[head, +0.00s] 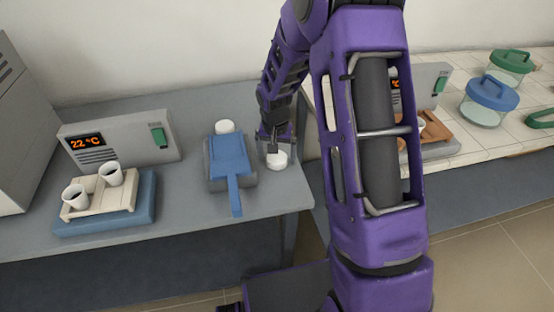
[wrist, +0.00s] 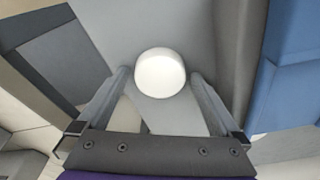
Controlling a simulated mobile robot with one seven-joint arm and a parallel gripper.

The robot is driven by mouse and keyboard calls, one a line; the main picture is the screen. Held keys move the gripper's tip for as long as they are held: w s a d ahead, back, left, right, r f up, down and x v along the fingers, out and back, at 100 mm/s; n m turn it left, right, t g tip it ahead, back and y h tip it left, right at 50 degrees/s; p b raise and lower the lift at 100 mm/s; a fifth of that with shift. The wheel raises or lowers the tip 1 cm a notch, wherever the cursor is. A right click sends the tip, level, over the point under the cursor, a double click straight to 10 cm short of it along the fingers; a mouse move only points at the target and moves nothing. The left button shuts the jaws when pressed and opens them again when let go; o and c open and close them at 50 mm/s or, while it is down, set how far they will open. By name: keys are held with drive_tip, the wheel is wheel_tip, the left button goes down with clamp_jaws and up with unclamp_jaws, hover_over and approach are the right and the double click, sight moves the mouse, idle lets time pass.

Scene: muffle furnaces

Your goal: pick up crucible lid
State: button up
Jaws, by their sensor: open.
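A small white round piece (head: 277,160), apparently the crucible lid, sits on the grey bench near its right front corner. In the wrist view the white lid (wrist: 160,73) shows as a smooth pale disc between the fingertips. My gripper (head: 275,147) is directly above and around it, pointing down; in the wrist view my gripper (wrist: 161,80) is open, with one finger on each side of the lid. Whether the fingers touch it I cannot tell. The lid's upper part is partly hidden by the gripper in the head view.
A blue tool with a handle (head: 231,165) lies just left of the lid, with another white round piece (head: 225,127) behind it. Two crucibles (head: 92,184) stand on a pale tray at left, before a 22 °C controller (head: 120,143). Jars (head: 488,100) stand on the right bench.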

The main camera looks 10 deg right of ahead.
drive_tip(key=c, duration=1.2)
drive_tip(key=shift+o, duration=0.2)
drive_tip(key=shift+r, duration=0.1)
